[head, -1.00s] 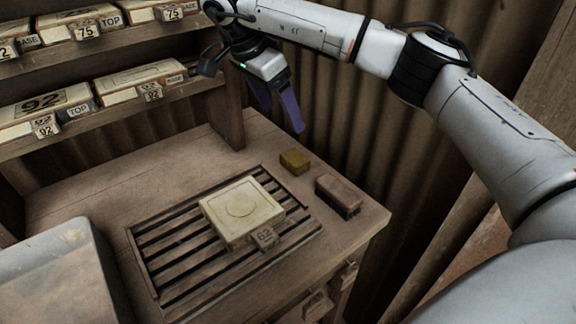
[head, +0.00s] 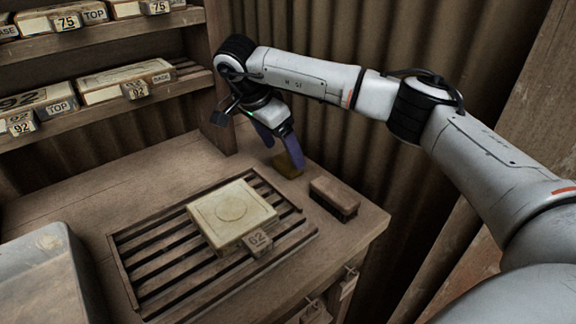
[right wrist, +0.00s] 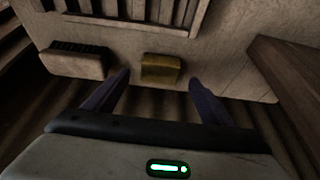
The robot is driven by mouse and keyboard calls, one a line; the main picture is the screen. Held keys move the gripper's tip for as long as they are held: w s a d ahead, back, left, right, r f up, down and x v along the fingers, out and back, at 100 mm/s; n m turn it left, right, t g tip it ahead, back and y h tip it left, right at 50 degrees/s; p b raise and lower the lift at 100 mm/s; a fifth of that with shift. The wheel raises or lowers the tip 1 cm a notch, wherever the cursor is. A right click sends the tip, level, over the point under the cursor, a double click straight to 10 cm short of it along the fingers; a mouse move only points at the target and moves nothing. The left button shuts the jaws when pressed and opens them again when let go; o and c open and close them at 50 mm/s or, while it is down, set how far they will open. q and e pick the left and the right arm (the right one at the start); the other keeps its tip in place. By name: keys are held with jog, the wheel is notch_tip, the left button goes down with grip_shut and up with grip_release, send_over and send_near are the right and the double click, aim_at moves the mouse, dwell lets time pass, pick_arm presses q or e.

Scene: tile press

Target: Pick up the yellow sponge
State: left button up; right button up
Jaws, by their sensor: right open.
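The yellow sponge (head: 287,166) is a small mustard block on the wooden bench, near its back edge. In the head view my right gripper (head: 282,155) is down at it, and the purple fingers partly hide it. In the right wrist view the sponge (right wrist: 161,69) lies ahead of and between the two open fingers (right wrist: 160,85), with a gap on each side. The fingers are not closed on it. My left gripper is not in view.
A brown brush (head: 334,198) lies just right of the sponge. A slatted rack (head: 150,262) holds a pale tile block (head: 232,214) tagged 62. Shelves (head: 130,105) with labelled blocks stand at the left, and a corrugated wall is close behind.

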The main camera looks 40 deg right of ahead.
aim_at(288, 160)
jog(key=x, duration=0.3)
jog(key=shift+f, duration=0.15)
jog(key=c, duration=1.1)
jog(key=shift+c, duration=0.2)
notch_tip(288, 160, up, 10)
jog(key=shift+p, duration=0.3)
jog(key=o, duration=0.4)
jog(key=shift+c, duration=1.6)
